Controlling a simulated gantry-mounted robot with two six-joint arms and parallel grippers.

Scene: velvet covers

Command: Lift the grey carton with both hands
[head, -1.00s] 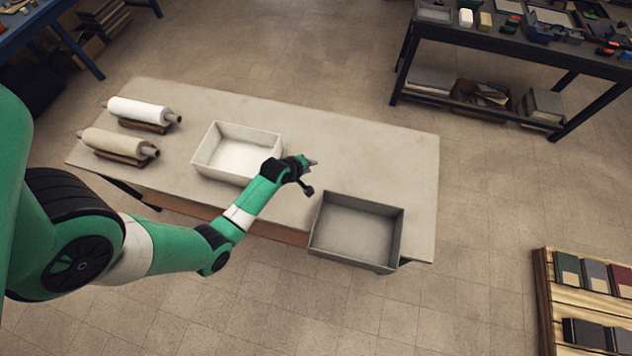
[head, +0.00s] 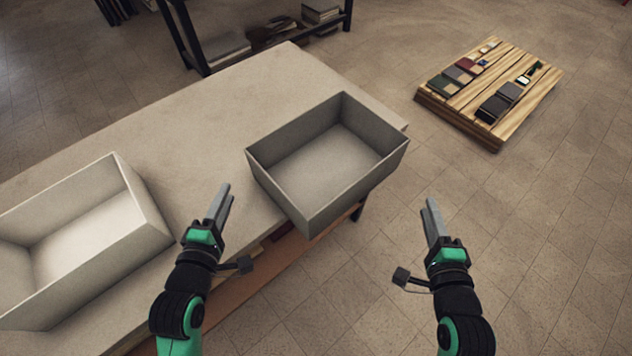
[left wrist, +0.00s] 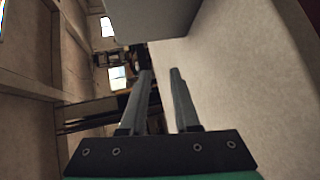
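The grey carton (head: 320,165) is an open, empty box at the table's near right corner, its near side jutting over the edge. My left gripper (head: 224,188) is just left of its near left side, apart from it. In the left wrist view my left gripper (left wrist: 160,75) has its fingers apart with nothing between them, and a grey wall, seemingly the carton (left wrist: 165,18), shows at the top. My right gripper (head: 432,203) is right of and nearer than the carton, over the floor, apart from it. Its fingers overlap from this angle, so their gap is unclear.
A pale open box (head: 95,250) stands on the table (head: 215,120) at left, with bare tabletop between it and the carton. A low wooden pallet (head: 490,90) with books is on the floor at back right. The floor at right is clear.

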